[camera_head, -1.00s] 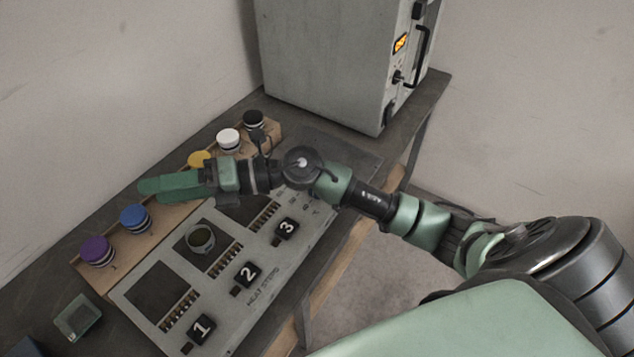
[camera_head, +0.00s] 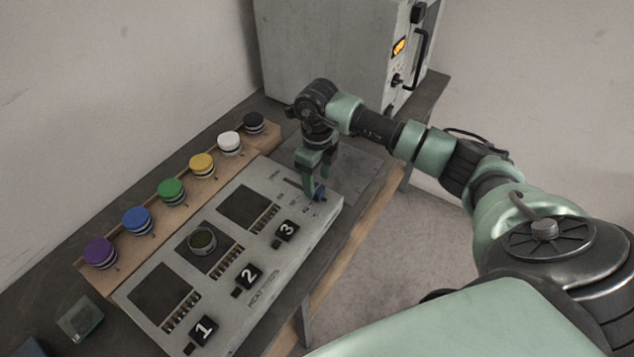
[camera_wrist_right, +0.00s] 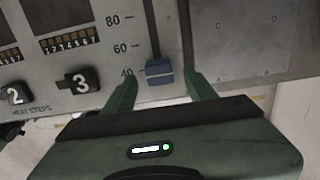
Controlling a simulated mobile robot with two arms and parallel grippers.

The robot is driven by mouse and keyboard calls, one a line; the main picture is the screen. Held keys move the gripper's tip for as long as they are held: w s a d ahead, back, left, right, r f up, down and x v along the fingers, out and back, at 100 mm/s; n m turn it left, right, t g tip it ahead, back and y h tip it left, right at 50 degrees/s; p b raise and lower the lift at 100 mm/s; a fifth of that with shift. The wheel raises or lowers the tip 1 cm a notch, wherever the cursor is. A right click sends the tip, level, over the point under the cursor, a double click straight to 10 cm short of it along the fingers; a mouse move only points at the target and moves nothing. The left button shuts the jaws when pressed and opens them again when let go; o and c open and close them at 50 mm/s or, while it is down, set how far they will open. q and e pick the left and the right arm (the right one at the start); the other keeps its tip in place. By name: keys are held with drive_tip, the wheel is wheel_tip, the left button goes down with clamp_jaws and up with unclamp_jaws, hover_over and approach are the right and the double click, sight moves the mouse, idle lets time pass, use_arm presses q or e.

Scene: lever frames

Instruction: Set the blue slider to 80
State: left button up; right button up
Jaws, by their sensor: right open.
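The blue slider (camera_wrist_right: 159,74) is a small blue knob on a vertical slot in the right wrist view, level with the 40 mark; 60 and 80 stand farther up the scale. In the head view the blue slider (camera_head: 320,193) shows at the right end of the grey panel (camera_head: 222,290), partly hidden by my fingers. My right gripper (camera_head: 314,187) points down there. In the right wrist view my right gripper (camera_wrist_right: 163,78) is open, with one finger on each side of the knob and a visible gap to both. My left gripper is not in view.
Several coloured round buttons, including a blue button (camera_head: 136,220), line a wooden strip behind the panel. A small round pot (camera_head: 203,241) stands on the panel's middle dark square. Numbered black switches line the front. A large grey cabinet (camera_head: 325,50) stands at the back.

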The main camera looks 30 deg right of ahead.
sight(317, 192)
drive_tip(key=shift+f, duration=1.4)
clamp_jaws()
drive_tip(key=shift+w, duration=0.1)
